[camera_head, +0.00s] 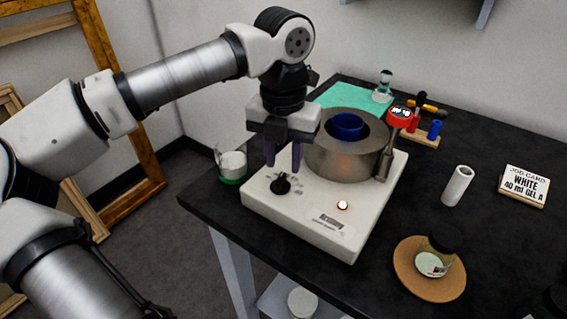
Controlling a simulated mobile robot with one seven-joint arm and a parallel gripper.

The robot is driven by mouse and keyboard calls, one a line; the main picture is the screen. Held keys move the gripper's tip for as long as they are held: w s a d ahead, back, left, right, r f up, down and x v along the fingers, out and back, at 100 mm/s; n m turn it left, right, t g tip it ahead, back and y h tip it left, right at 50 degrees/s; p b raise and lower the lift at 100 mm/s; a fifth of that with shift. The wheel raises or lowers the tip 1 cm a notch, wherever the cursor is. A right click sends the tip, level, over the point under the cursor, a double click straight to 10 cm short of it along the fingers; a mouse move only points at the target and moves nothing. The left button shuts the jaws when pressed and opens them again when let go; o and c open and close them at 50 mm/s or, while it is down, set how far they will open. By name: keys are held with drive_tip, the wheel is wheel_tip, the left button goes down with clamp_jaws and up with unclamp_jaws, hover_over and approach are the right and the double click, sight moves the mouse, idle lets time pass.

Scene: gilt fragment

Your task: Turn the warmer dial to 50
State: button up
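The warmer (325,232) is a white box with a wide metal ring-shaped pot (345,160) and a blue vessel (346,126) inside it. Its dial (281,185) is a black knob on the front left of the white top, with small markings around it that are too small to read. My gripper (283,164) points down just above the dial. Its two dark purple fingers are apart, with nothing seen between them. I cannot tell whether the fingertips touch the dial. A small light (342,205) glows on the warmer's top.
A red round gauge (400,114) rises at the pot's right. A glass jar (232,165) stands left of the warmer near the table edge. A white cylinder (458,185), a job card (524,186) and a cork mat (408,273) bearing a glass lie right. Black table is clear between.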

wheel_tip(320, 180, up, 12)
drive_tip(key=shift+f, duration=0.25)
